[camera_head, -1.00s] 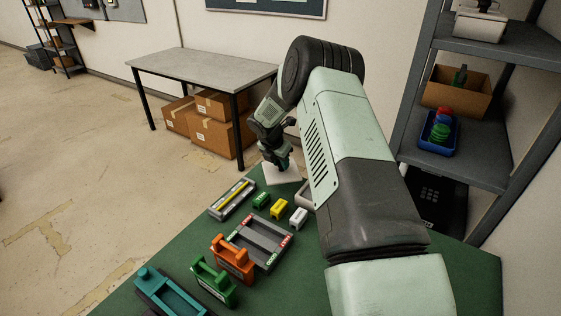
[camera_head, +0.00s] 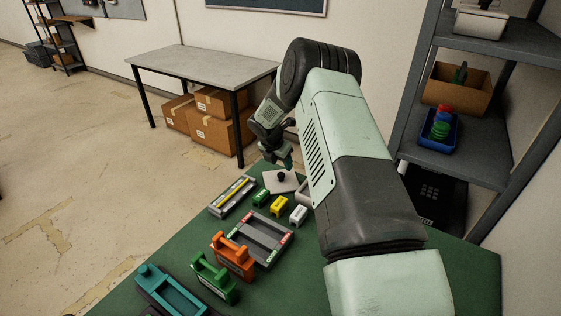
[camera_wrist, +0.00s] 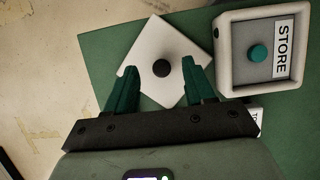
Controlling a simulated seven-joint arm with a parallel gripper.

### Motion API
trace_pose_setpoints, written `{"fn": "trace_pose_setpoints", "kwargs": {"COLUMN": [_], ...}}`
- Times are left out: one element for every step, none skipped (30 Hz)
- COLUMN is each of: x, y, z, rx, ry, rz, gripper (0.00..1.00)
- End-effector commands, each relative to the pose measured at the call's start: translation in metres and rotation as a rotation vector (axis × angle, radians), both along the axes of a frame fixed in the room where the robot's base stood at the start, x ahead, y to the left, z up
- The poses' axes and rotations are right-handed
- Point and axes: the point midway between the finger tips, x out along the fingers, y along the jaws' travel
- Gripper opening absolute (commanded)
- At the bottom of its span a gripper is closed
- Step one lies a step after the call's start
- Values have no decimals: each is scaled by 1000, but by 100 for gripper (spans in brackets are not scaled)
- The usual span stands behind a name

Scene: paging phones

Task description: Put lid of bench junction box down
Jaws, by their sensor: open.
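The lid is a white square plate (camera_wrist: 150,45) with a round black knob (camera_wrist: 162,68). It lies on the green bench near its far edge, turned like a diamond in the wrist view. In the head view the lid (camera_head: 287,185) looks flat, and no box shows beneath it. My gripper (camera_wrist: 158,66) is open, its two teal fingers on either side of the knob in the wrist view with gaps. In the head view my gripper (camera_head: 287,163) is just above the lid, apart from the knob. I cannot identify the junction box for certain.
Orange (camera_head: 233,258) and green (camera_head: 214,280) handled pieces stand nearer still.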

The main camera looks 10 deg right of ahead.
Motion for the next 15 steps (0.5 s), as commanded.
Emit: {"fn": "trace_pose_setpoints", "kwargs": {"x": [0, 0, 0, 0, 0, 0, -1, -3, -5, -7, -9, -11, -13, -15, -18], "y": [0, 0, 0, 0, 0, 0, 2, 4, 6, 8, 9, 12, 14, 16, 18], "z": [1, 2, 4, 6, 9, 15, 20, 25, 33, 39, 46, 54, 61, 67, 76], "rx": [0, 0, 1, 1, 1, 0, 0, -1, -1, -1, -1, 0, 0, 0, -1], "ry": [0, 0, -1, -2, -2, -2, -1, -2, -3, -3, -3, -3, -4, -2, -3], "rz": [0, 0, -1, 0, 0, -1, 1, 1, 2, 3, 2, 1, 1, 2, 2], "gripper": [54, 54, 54, 54, 54, 54, 54, 54, 54, 54, 54, 54, 54, 54, 54]}}
